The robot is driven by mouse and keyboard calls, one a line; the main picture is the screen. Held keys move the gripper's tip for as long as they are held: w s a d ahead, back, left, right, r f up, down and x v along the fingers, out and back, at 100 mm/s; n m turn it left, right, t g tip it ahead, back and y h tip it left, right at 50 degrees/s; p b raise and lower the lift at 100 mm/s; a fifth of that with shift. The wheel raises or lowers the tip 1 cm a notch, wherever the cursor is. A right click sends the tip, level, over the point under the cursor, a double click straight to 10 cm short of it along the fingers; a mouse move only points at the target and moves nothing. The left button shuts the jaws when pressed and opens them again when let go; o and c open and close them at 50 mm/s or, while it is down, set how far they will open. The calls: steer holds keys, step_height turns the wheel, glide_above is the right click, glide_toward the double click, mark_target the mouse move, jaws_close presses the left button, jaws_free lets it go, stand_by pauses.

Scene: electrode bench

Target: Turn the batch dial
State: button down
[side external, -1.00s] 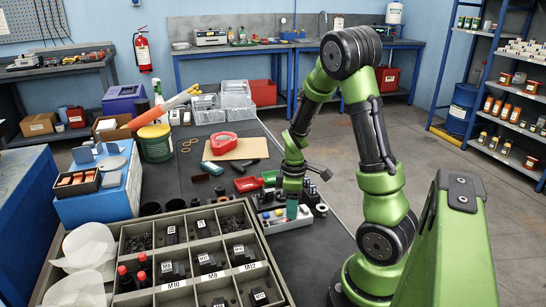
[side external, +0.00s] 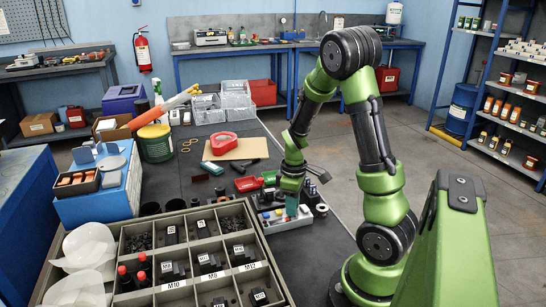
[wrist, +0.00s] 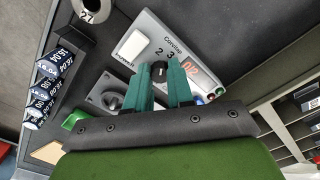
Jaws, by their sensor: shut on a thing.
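The control box (wrist: 150,38) is a light grey panel in the wrist view, with the numbers 2 and 3 printed on it. A black dial (wrist: 158,70) sits below these numbers. The two green fingers of my gripper (wrist: 160,88) are closed around the dial, one on each side. The box shows a red display (wrist: 190,67) reading like 02 and a white switch (wrist: 133,45). In the side view, my gripper (side external: 291,211) points down onto the grey box (side external: 273,227) on the dark bench; the dial is hidden there by the fingers.
A compartment tray (side external: 165,290) with labelled bins stands in front of the box. Red and green pieces lie behind it. Bare bench lies toward the front right.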

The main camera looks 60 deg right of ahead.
steer(key=m, duration=0.5)
steer(key=shift+m, duration=0.3)
steer(key=m, duration=1)
steer(key=shift+m, duration=0.4)
steer(key=m, duration=0.4)
steer(key=shift+m, duration=0.3)
steer(key=shift+r, duration=0.1)
steer(key=c, duration=1)
jaws_free()
